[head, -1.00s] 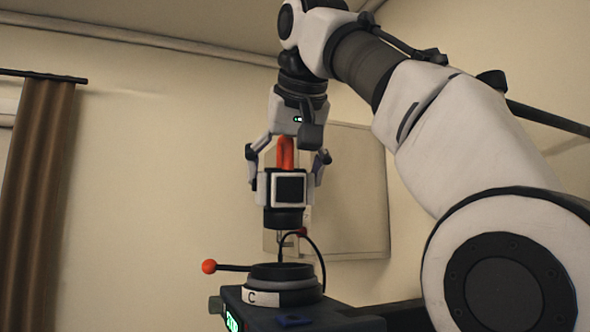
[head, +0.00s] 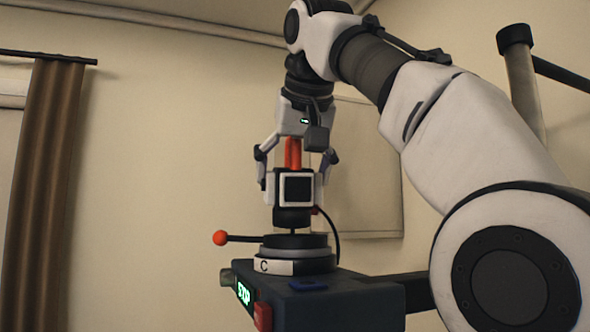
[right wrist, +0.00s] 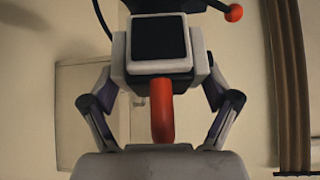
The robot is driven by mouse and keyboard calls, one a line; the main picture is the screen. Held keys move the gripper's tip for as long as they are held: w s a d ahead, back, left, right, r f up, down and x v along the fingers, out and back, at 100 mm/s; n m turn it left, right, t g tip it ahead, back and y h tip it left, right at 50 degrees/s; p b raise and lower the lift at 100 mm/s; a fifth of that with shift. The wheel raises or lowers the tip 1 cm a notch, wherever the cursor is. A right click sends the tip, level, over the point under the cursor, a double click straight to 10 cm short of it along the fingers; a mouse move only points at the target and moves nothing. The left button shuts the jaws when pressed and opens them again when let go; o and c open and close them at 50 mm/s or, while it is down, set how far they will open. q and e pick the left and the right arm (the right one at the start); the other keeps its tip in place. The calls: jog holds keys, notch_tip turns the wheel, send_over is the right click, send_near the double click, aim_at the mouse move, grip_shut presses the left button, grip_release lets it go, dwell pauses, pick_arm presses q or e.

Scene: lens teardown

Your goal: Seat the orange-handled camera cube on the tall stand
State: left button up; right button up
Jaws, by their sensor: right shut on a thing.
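The camera cube (head: 296,188) is a dark block with a pale-framed square face, an orange handle (head: 293,153) on top and a dark round barrel below. My right gripper (head: 294,182) is shut on the cube's sides, pointing down, and holds it upright. The cube hangs just above the dark round collar (head: 297,253) on the stand, with a narrow gap between barrel and collar. The stand (head: 350,305) is a dark box with a "C" label on its collar. The right wrist view shows the cube (right wrist: 158,40) between my fingers. My left gripper is not in view.
A lever with a red ball (head: 220,238) sticks out left from the collar. A black cable curves beside the collar on the right. A pale wall panel (head: 370,170) is behind.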

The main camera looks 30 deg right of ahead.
aim_at(297, 173)
jog(key=shift+s+a+r, duration=0.2)
jog(key=shift+s+a, duration=0.05)
jog(key=shift+s, duration=0.45)
jog(key=shift+s+a+r, duration=0.2)
jog(key=shift+s+a, duration=0.05)
jog(key=shift+s, duration=0.45)
jog(key=shift+w+d+f+b, duration=0.1)
jog(key=shift+w+f+b, duration=0.1)
jog(key=shift+w+b, duration=0.15)
jog(key=shift+s, duration=0.15)
jog(key=shift+s+a+r, duration=0.15)
jog(key=shift+s+a, duration=0.2)
jog(key=shift+s, duration=0.35)
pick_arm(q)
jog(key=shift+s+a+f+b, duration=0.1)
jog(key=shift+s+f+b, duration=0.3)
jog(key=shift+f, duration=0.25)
pick_arm(e)
jog(key=shift+s, duration=0.15)
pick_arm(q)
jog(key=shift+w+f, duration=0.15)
pick_arm(e)
jog(key=shift+a, duration=0.1)
jog(key=shift+s+a, duration=0.1)
jog(key=shift+s, duration=0.2)
jog(key=shift+w+f, duration=0.2)
jog(key=shift+w, duration=0.15)
jog(key=shift+w+d+f, duration=0.15)
jog(key=shift+w+d, duration=0.15)
jog(key=shift+w, duration=0.1)
